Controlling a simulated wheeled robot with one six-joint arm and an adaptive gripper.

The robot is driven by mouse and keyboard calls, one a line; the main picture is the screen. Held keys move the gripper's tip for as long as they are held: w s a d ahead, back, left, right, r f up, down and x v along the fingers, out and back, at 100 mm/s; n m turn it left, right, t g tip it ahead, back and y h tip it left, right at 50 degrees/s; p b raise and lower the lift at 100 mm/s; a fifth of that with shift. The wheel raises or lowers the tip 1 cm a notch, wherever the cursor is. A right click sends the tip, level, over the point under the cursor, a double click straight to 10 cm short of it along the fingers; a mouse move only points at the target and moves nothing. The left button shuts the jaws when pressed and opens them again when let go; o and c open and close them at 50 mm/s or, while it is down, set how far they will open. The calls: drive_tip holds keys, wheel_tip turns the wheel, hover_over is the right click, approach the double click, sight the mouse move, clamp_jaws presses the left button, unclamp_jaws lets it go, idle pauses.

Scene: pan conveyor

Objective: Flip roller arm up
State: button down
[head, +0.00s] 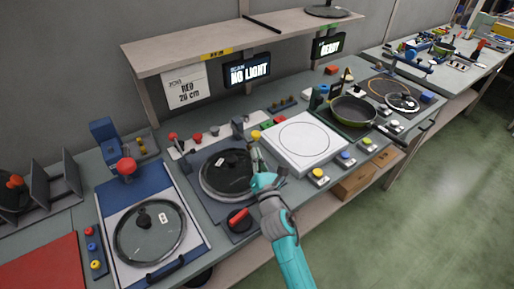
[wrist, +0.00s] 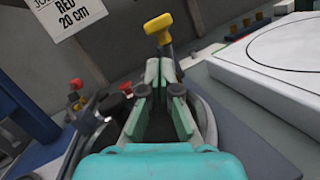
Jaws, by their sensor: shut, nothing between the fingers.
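My gripper (head: 262,168) is shut and empty, at the right side of the middle station, over the edge of its round glass lid (head: 222,178). In the wrist view my gripper's fingertips (wrist: 162,90) point toward an upright yellow-topped lever (wrist: 160,32). The lever's yellow knob (head: 255,135) also shows in the head view, just beyond my gripper. I cannot tell for sure whether this lever is the roller arm. My fingers hide its lower part, and contact between them cannot be made out.
A white board with a drawn circle (head: 302,141) lies to the right, with a green pan (head: 353,111) past it. A red-handled knob (head: 239,219) stands near the front edge. A second lidded station (head: 185,255) is at left. A shelf (head: 245,36) overhangs the back.

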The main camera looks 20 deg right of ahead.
drive_tip(key=shift+w+d+r, duration=0.2)
drive_tip(key=shift+w+r, duration=0.15)
drive_tip(key=shift+r, duration=0.15)
drive_tip(key=shift+w+d+r, duration=0.15)
drive_tip(key=shift+w+r, duration=0.2)
drive_tip(key=shift+r, duration=0.1)
drive_tip(key=shift+r, duration=0.25)
